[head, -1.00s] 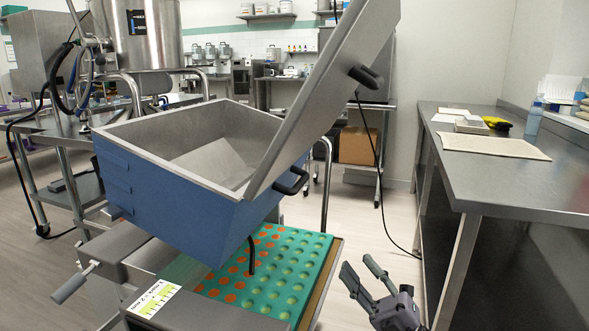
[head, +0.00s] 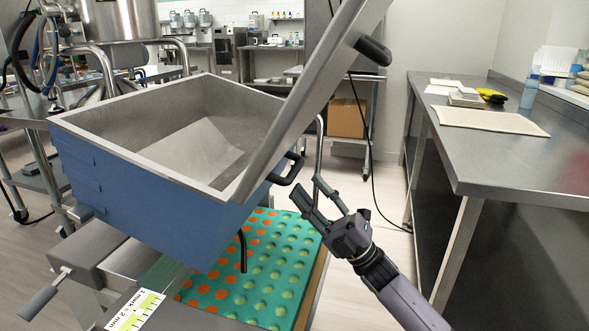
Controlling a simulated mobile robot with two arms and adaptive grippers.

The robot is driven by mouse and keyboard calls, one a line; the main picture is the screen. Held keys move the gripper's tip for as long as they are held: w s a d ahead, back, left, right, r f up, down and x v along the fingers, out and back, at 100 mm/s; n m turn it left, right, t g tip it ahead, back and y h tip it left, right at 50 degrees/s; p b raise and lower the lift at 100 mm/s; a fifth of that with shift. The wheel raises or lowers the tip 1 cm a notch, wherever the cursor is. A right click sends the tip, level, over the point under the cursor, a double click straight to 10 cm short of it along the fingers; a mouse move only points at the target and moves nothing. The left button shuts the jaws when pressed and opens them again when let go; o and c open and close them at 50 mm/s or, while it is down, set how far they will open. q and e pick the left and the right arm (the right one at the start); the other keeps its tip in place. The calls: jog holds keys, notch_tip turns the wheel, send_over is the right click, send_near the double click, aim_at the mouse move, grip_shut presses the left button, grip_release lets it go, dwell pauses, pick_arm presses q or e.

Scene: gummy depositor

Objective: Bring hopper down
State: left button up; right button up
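The hopper (head: 150,205) is a blue-sided, steel-lined open box in the head view, tilted above the depositor. Its grey lid (head: 312,85) stands raised, with a black handle (head: 373,51) near the top. Another black handle (head: 287,170) is on the hopper's right side. A green mould tray (head: 262,285) with orange and pale green cavities lies below. My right gripper (head: 322,194) is open and empty, just right of and below the side handle, apart from it as far as I can see. My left gripper is not in view.
A steel table (head: 480,160) stands at the right with a beige mat (head: 490,121), a yellow-black item and a bottle (head: 530,92). A lever (head: 42,298) sticks out at the lower left. A cardboard box (head: 347,117) is on a rear cart. Open floor lies between depositor and table.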

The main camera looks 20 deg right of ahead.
aim_at(294, 167)
jog(key=shift+x, duration=2.75)
jog(key=shift+c, duration=0.4)
grip_shut()
